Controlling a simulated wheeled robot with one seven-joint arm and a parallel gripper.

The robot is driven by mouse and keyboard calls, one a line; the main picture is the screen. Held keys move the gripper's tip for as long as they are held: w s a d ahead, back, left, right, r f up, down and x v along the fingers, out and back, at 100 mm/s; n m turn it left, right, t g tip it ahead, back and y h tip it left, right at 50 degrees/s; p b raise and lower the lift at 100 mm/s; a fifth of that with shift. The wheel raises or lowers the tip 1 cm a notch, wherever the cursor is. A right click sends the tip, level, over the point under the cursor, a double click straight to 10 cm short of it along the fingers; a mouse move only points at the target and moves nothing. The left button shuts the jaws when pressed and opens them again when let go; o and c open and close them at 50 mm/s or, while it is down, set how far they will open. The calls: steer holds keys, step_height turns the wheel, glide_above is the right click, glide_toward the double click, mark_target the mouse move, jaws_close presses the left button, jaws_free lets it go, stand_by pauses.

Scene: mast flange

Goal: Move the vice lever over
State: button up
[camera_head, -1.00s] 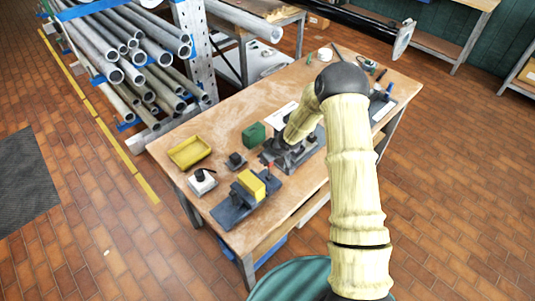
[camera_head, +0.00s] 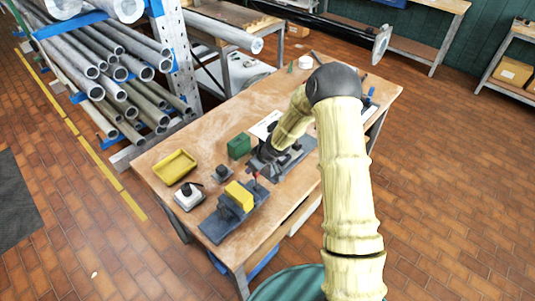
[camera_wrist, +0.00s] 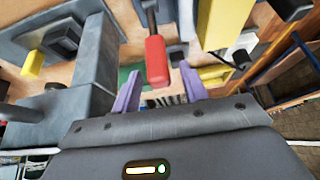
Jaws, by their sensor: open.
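The lever has a red grip (camera_wrist: 157,62) on a dark rod in the wrist view. The grip lies between my gripper's (camera_wrist: 160,85) two purple fingers, with gaps on both sides. The fingers are open and hold nothing. In the head view, a small red tip (camera_head: 255,175) shows beside the blue-grey vice (camera_head: 216,226), which has a yellow block (camera_head: 239,195) on it. My gripper (camera_head: 266,156) is just behind the red tip there, its fingers too small to make out. The lever's lower end is hard to see.
On the wooden bench (camera_head: 158,150) stand a yellow tray (camera_head: 174,166), a green box (camera_head: 239,146), a white-and-dark item (camera_head: 189,197) and a small dark block (camera_head: 222,173). A pipe rack (camera_head: 110,80) is close to the bench's back left.

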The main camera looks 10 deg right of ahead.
steer(key=p+v, duration=0.1)
steer(key=v, duration=1.3)
steer(key=shift+s+r, duration=0.2)
steer(key=shift+r, duration=0.2)
steer(key=shift+d, duration=0.1)
steer(key=s+d+r+m+g+h+b, duration=0.1)
steer(key=s+d+m+h+b, duration=0.1)
steer(key=s, duration=0.8)
steer(key=s+d+r+m+h+b, duration=0.1)
steer(key=s+d+m+b, duration=0.2)
steer(key=s+m, duration=0.3)
steer(key=s+b, duration=0.1)
steer(key=s, duration=0.4)
steer(key=shift+d+g+h, duration=0.3)
steer(key=shift+g+h, duration=0.1)
steer(key=shift+w, duration=0.2)
stand_by(0.5)
